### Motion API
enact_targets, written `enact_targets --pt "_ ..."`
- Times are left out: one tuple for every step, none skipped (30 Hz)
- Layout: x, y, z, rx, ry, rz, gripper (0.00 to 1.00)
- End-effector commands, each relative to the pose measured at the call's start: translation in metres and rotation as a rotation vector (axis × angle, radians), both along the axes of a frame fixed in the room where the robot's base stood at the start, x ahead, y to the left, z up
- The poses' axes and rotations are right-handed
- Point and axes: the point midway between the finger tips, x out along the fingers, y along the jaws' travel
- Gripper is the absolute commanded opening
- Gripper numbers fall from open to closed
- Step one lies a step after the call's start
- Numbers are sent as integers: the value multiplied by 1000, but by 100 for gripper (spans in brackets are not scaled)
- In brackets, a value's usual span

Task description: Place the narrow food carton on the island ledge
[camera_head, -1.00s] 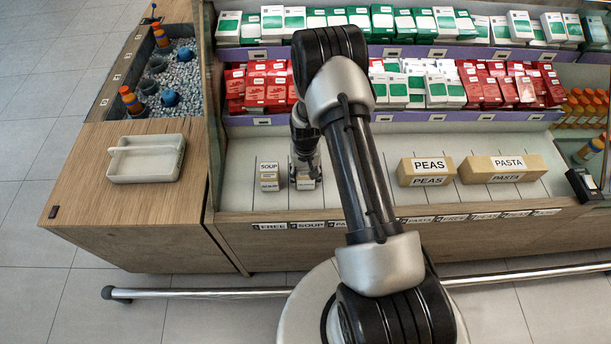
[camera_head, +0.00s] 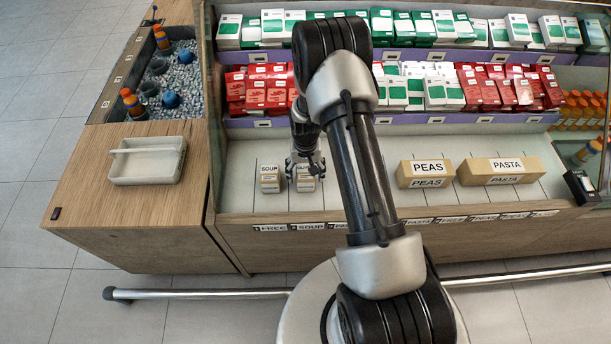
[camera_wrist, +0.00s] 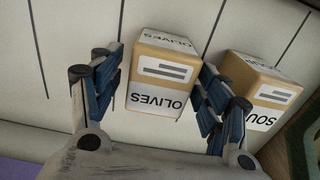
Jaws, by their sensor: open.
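Two small narrow tan-and-white cartons stand side by side on the white ledge at the front of the shelf unit. The left one in the head view is the SOUP carton (camera_head: 269,180); it also shows at the right of the wrist view (camera_wrist: 262,88). The other is the OLIVES carton (camera_head: 306,184), upright, in the middle of the wrist view (camera_wrist: 163,75). My gripper (camera_head: 305,163) is open at the OLIVES carton. In the wrist view my gripper (camera_wrist: 158,72) has one finger on each side of that carton, with a gap at the left; contact at the right is unclear.
Wider PEAS (camera_head: 426,174) and PASTA (camera_head: 499,171) boxes stand to the right on the ledge. Red and green boxes fill the shelves behind. A wooden counter (camera_head: 85,205) at left holds a pale tray (camera_head: 147,161). The ledge between OLIVES and PEAS is partly hidden by my arm.

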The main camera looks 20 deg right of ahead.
Motion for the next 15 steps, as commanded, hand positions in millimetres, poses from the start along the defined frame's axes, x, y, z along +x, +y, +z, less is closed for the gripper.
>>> enact_targets --pt "1 0 17 -1 -2 0 70" --pt "0 0 24 0 -1 0 70" --pt "1 0 34 -1 -3 0 70" --pt "1 0 40 -1 -3 0 70" --pt "1 0 46 -1 -3 0 70" --pt "0 0 54 0 -1 0 70" --pt "0 0 59 0 0 0 70" --pt "0 0 64 0 -1 0 70" --pt "0 0 70 0 -1 0 70" --pt "0 0 74 0 -1 0 70" --pt "0 0 78 0 0 0 70" --pt "0 0 82 0 0 0 70" --pt "0 0 84 0 0 0 70" --pt "0 0 86 0 0 0 70" --pt "0 0 89 0 0 1 70"
